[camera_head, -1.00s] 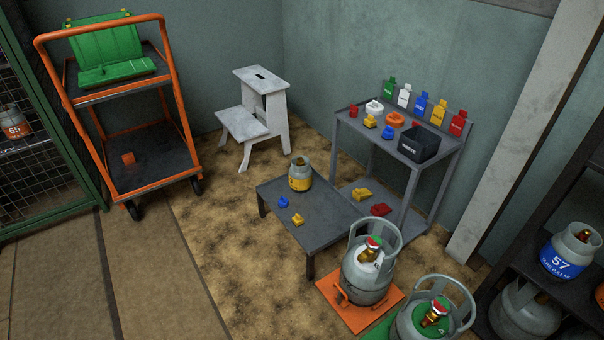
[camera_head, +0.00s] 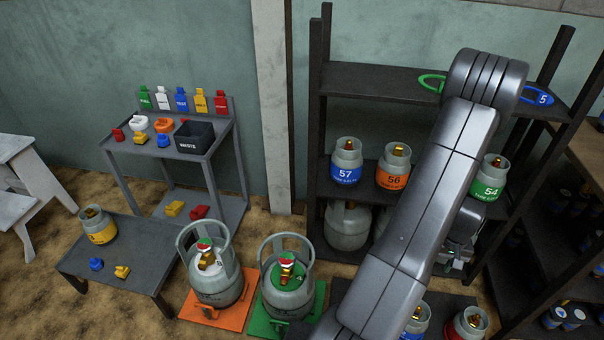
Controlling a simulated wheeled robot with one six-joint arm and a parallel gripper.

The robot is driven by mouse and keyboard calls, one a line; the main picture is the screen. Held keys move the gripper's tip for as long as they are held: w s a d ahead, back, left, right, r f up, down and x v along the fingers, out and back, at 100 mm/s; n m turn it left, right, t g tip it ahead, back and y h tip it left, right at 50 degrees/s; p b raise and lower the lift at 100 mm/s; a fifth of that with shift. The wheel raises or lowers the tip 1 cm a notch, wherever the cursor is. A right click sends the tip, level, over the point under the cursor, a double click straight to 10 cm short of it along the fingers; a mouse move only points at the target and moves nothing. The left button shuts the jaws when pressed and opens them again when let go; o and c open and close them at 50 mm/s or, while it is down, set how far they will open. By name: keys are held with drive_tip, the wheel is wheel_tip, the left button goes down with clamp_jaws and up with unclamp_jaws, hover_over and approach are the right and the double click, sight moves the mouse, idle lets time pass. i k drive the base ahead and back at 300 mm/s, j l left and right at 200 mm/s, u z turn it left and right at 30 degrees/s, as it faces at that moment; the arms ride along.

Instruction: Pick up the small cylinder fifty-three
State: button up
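No label reading 53 is legible in view. A small grey cylinder with a yellow band (camera_head: 98,226) stands upright on the low grey table (camera_head: 135,262) at the left; its number is too small to read. A blue-banded cylinder (camera_head: 416,322) and a red-banded cylinder (camera_head: 466,325) show partly at the bottom edge, numbers unreadable. Small cylinders 57 (camera_head: 346,163), 56 (camera_head: 393,169) and 54 (camera_head: 490,180) stand on the dark shelf. My gripper (camera_head: 456,262) is mostly hidden behind my arm, in front of the shelf and apart from the yellow-banded cylinder.
Two larger grey cylinders stand on an orange plate (camera_head: 240,317) and a green plate (camera_head: 312,318). The dark rack (camera_head: 335,82) fills the right. A grey workbench (camera_head: 150,158) with tags and a black box (camera_head: 194,137) stands against the wall. A white step stool (camera_head: 14,200) is far left.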

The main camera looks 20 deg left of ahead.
sight(99, 225)
drive_tip(key=j+u, duration=0.2)
drive_tip(key=u, duration=0.2)
drive_tip(key=j+u, duration=0.2)
drive_tip(key=u, duration=0.15)
drive_tip(key=i+j+u, duration=0.15)
drive_tip(key=j, duration=0.25)
drive_tip(key=j+u, duration=0.1)
drive_tip(key=j, duration=0.35)
drive_tip(key=i+j+u, duration=0.15)
drive_tip(key=j, duration=0.25)
drive_tip(key=i+j+u, duration=0.15)
drive_tip(key=j, duration=0.2)
drive_tip(key=i+j+u, duration=0.1)
drive_tip(key=j, duration=0.25)
drive_tip(key=i+j, duration=0.2)
drive_tip(key=j, duration=0.2)
drive_tip(key=i+j, duration=0.2)
drive_tip(key=j, duration=0.15)
drive_tip(key=i+j, duration=0.2)
drive_tip(key=j, duration=0.2)
drive_tip(key=i+j, duration=0.2)
drive_tip(key=j, duration=0.2)
